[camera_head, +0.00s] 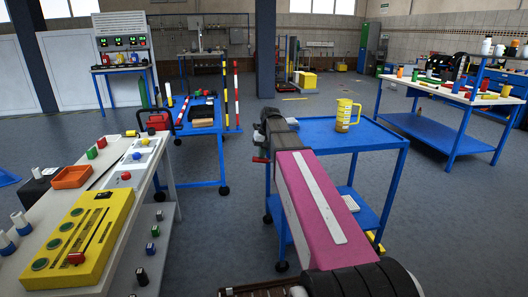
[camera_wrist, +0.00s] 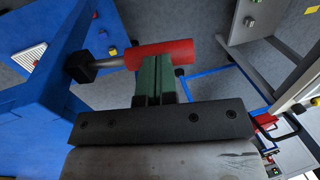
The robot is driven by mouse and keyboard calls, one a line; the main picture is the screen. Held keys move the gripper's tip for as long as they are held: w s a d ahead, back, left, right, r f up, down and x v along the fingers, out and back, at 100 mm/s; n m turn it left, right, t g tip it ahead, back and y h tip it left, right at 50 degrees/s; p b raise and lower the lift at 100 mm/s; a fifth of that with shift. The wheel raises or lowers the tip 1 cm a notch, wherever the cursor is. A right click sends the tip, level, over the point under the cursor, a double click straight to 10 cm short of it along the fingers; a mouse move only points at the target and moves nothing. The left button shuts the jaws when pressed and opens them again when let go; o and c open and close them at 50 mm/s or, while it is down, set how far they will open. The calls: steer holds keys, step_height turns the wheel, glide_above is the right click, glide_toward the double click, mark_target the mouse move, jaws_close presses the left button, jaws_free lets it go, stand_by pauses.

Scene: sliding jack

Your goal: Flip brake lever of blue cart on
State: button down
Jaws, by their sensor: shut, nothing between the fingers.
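The blue cart (camera_head: 350,133) stands in the middle of the head view, and its blue frame fills the left of the wrist view (camera_wrist: 38,125). Its brake lever has a red cylindrical grip (camera_wrist: 172,50) on a grey rod, joined to a black block (camera_wrist: 80,67) by the cart's edge. A small red part of the lever (camera_head: 260,160) shows below my wrist in the head view. My gripper (camera_wrist: 156,66), with green fingers, is shut and empty. Its fingertips are right at the red grip; I cannot tell whether they touch. The fingers are hidden in the head view.
A white bench with a yellow control box (camera_head: 75,243) is at the left. Another blue cart (camera_head: 205,115) stands behind. A blue workbench (camera_head: 440,130) is at the right. Floor is free between them.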

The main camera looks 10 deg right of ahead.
steer(key=f+h, duration=0.1)
steer(key=a+f+h, duration=0.1)
steer(key=shift+a+f+h, duration=0.15)
steer(key=shift+f+h, duration=0.05)
steer(key=shift+h, duration=0.2)
steer(key=f+h, duration=0.2)
steer(key=h, duration=0.1)
steer(key=shift+a+f, duration=0.25)
steer(key=shift+f, duration=0.05)
steer(key=shift+f+h, duration=0.25)
steer(key=shift+h, duration=0.05)
steer(key=shift+d+f, duration=0.1)
steer(key=shift+f, duration=0.45)
steer(key=shift+s+f, duration=0.1)
steer(key=shift+f, duration=0.05)
steer(key=a+v, duration=0.1)
steer(key=v, duration=1.3)
steer(key=shift+a, duration=0.2)
steer(key=shift+f, duration=0.2)
